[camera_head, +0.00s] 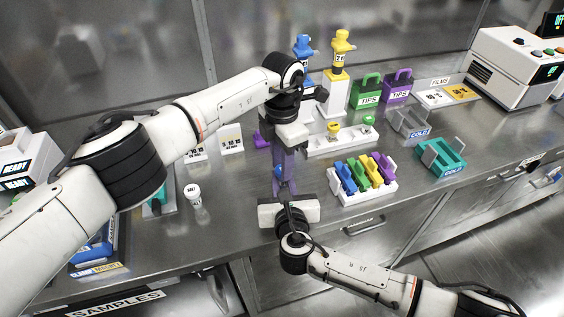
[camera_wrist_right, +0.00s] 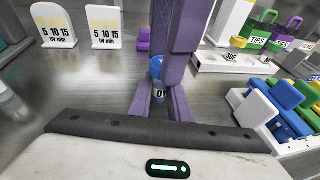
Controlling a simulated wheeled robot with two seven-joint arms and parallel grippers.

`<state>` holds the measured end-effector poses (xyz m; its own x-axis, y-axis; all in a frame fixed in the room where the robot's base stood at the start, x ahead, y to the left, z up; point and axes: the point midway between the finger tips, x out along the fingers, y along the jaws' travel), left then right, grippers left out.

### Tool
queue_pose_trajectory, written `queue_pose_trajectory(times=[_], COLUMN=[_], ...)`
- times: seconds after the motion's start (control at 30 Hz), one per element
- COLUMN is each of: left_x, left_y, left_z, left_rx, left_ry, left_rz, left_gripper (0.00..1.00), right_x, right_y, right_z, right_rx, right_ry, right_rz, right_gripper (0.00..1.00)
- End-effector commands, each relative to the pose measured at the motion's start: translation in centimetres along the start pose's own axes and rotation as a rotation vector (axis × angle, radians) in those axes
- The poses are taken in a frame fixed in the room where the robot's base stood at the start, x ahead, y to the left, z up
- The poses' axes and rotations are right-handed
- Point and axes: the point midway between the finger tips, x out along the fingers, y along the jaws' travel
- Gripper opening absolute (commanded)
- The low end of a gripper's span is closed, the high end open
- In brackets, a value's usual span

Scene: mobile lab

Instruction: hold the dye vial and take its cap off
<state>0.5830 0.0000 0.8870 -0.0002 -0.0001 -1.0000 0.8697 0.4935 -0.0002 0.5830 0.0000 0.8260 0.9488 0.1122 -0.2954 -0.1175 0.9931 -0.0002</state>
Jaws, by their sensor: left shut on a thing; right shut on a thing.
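The dye vial (camera_wrist_right: 161,93) is small, with a partly visible "DY" label and a blue cap (camera_wrist_right: 156,66); in the head view the blue cap (camera_head: 278,171) is a small spot among purple fingers. My right gripper (camera_head: 285,187) reaches in from the front and is shut on the vial's body, as its fingers (camera_wrist_right: 162,102) show in the wrist view. My left gripper (camera_head: 282,170) points down from above and is shut on the cap; its purple fingers (camera_wrist_right: 183,40) hide part of cap and vial. I cannot tell whether the cap is apart from the vial.
A white rack (camera_head: 370,198) with coloured blocks stands to the right. A white labelled container (camera_head: 193,196) stands at left. Behind are a white tray (camera_head: 340,146), time signs (camera_head: 231,140) and green and purple tip boxes (camera_head: 366,92). Bare steel counter lies around the grippers.

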Motion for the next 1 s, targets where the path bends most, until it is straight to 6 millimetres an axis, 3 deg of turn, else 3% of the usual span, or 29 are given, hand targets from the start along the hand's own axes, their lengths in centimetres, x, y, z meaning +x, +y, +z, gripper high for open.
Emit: queue_pose_trajectory(times=[0.7, 0.87, 1.0], left_x=[-0.10, -0.12, -0.12], left_y=[-0.02, -0.04, -0.04], left_z=[0.00, 0.02, 0.02], left_rx=[-1.572, -1.758, -1.767], left_ry=[0.000, 0.000, 0.000], left_rz=[0.000, -0.001, -0.001], left_gripper=[0.00, 0.00, 0.00], right_x=[0.01, 0.01, 0.01], right_y=[-0.05, -0.06, -0.06], right_z=[-0.08, -0.09, -0.09], right_rx=[0.000, 0.000, 0.000], right_ry=[0.002, 0.002, 0.002], right_rz=[-0.001, -0.001, -0.001], right_gripper=[0.00, 0.00, 0.00])
